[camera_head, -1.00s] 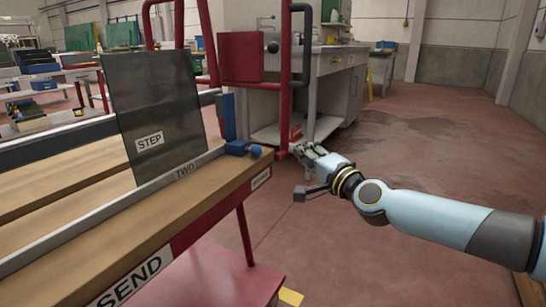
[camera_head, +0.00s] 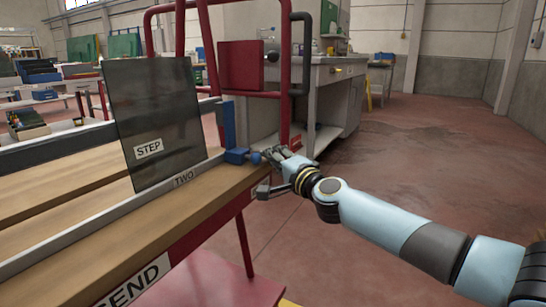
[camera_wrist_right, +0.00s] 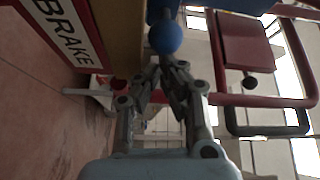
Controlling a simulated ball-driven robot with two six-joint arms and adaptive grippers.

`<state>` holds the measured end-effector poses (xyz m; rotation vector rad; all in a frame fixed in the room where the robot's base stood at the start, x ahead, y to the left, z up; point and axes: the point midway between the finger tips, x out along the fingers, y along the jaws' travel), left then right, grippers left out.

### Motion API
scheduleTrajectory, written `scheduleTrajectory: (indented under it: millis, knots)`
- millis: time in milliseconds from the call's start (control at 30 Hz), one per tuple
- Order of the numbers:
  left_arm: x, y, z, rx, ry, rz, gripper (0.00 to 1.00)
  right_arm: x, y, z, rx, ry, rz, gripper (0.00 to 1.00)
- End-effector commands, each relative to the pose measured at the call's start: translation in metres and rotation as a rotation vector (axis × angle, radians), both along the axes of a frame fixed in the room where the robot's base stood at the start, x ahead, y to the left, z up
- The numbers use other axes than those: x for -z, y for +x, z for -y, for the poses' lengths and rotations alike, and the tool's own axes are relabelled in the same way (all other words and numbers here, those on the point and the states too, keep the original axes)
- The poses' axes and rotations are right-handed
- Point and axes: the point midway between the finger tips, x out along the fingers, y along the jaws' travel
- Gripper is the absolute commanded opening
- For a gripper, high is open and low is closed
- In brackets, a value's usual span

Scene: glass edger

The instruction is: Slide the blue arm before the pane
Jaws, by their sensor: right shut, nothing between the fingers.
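The dark glass pane (camera_head: 155,122), with a STEP label, stands tilted on the metal rail of the wooden table in the head view. The blue arm (camera_head: 229,122) is upright just right of the pane's edge, with a blue block and round knob (camera_head: 255,158) at its foot. The knob also shows in the right wrist view (camera_wrist_right: 165,38). My right gripper (camera_head: 271,154) is shut and empty, its fingertips right at the knob. I cannot tell whether they touch it. The fingertips also show in the wrist view (camera_wrist_right: 168,62). My left gripper is out of view.
The wooden table (camera_head: 150,222) bears TWO and SEND labels. A red tube frame with a red box (camera_head: 240,66) stands behind the blue arm. A grey cabinet (camera_head: 335,95) is beyond. The floor at the right (camera_head: 430,160) is clear.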

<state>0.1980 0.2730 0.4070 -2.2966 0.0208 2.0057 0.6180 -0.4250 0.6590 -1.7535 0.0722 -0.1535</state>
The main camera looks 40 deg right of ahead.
Motion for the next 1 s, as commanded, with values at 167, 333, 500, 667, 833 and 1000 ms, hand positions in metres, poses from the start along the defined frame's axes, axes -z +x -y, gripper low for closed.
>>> scheduleTrajectory:
  millis: [167,333,500,667,833,1000]
  knots:
    - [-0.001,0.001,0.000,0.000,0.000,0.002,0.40,0.000,-0.001,-0.002,0.000,0.000,0.000,0.00]
    - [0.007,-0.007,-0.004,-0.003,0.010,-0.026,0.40,-0.003,-0.008,-0.019,-0.001,0.005,0.003,0.00]
    - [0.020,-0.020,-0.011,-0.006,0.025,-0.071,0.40,-0.005,-0.023,-0.055,-0.001,0.007,0.002,0.00]
    - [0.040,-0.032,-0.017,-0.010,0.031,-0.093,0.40,-0.003,-0.038,-0.092,0.000,0.006,0.002,0.00]
    - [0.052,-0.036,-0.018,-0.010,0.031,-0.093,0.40,-0.001,-0.052,-0.125,0.001,0.005,0.000,0.00]
    - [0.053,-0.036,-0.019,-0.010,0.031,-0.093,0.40,0.000,-0.060,-0.145,0.000,0.002,-0.001,0.00]
